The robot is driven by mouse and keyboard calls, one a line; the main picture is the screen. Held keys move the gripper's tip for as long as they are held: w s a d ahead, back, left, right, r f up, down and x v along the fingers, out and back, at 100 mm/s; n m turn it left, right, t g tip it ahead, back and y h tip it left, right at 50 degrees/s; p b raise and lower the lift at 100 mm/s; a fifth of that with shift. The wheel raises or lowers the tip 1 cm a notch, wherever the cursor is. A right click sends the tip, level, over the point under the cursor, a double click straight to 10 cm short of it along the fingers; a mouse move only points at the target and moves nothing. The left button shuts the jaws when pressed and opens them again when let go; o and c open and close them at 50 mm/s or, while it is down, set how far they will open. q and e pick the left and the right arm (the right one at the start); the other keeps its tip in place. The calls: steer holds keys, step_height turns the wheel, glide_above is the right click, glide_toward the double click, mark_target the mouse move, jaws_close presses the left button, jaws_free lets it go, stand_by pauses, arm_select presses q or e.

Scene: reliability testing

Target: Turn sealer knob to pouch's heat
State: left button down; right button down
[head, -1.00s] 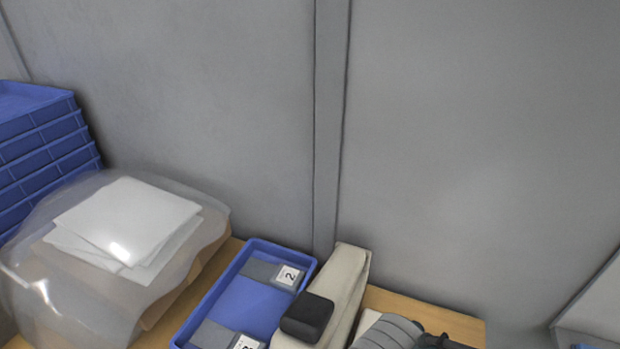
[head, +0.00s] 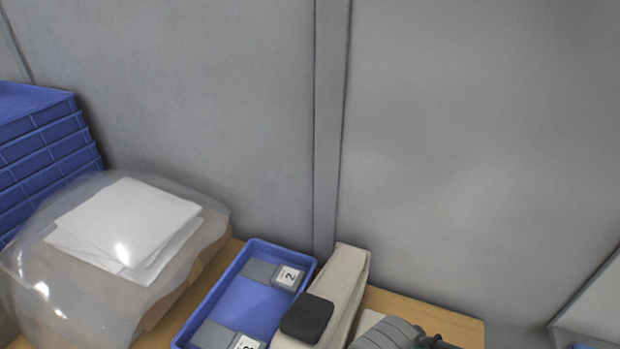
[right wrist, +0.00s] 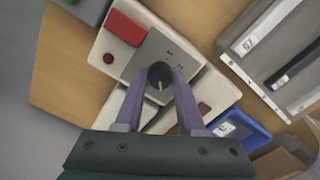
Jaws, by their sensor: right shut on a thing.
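The sealer is a cream machine (head: 344,270) with a black block on top in the head view, at the bottom centre. In the right wrist view its cream body (right wrist: 115,45) carries a grey panel with a dark round knob (right wrist: 159,72) and a pale pointer line. My right gripper (right wrist: 161,80) is shut on the knob, one purple-grey finger on either side. Markings by the knob are too small to read. A blue tray (head: 250,246) beside the sealer holds grey items labelled 2 and 3; I cannot tell whether these are pouches. My left gripper is not in view.
A clear bag over a box with white sheets (head: 125,225) stands left of the tray. Stacked blue trays (head: 40,150) are at far left. A grey wall (head: 200,110) stands behind.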

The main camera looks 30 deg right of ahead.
stand_by(0.4)
steer(key=c, duration=0.5)
jaws_free()
step_height(320, 180, up, 8)
steer(key=p, duration=0.6)
steer(key=shift+r, duration=0.25)
steer(key=shift+r+p, duration=0.45)
steer(key=shift+r, duration=0.25)
steer(key=shift+d, duration=0.1)
